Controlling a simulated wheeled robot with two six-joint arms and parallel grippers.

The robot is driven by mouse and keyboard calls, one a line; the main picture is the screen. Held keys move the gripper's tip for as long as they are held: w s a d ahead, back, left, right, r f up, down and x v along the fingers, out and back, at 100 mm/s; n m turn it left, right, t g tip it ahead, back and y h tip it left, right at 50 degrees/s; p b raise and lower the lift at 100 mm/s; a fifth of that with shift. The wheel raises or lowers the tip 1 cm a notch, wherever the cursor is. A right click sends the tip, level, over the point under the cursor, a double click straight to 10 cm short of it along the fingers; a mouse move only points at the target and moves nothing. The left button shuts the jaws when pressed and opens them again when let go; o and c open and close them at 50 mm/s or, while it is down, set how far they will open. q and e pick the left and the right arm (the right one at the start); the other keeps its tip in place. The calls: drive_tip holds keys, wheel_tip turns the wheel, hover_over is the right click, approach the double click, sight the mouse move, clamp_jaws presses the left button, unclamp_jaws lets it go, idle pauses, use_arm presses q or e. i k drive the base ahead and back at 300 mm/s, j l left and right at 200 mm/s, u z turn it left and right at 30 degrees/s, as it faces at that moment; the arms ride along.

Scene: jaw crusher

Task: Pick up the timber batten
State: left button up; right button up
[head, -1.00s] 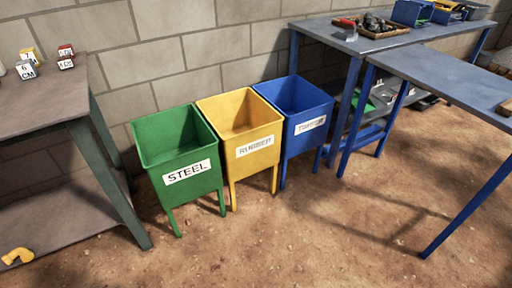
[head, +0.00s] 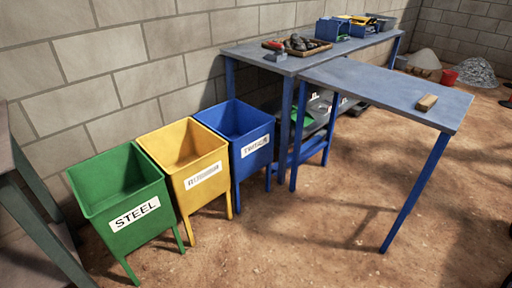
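A short tan wooden block (head: 427,102), which looks like the timber batten, lies near the right end of the front blue-grey table (head: 390,90) in the head view. Nothing touches it apart from the tabletop. Neither of my grippers is in view.
Green STEEL (head: 134,214), yellow (head: 203,181) and blue (head: 254,146) bins stand along the block wall. A back bench (head: 262,63) holds a tray of dark lumps (head: 298,44) and a blue crate (head: 333,30). Gravel piles (head: 468,71) and a red bucket (head: 449,77) stand far right. Open dirt lies in front.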

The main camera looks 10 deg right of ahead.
sight(424, 105)
drive_tip(key=z, duration=1.6)
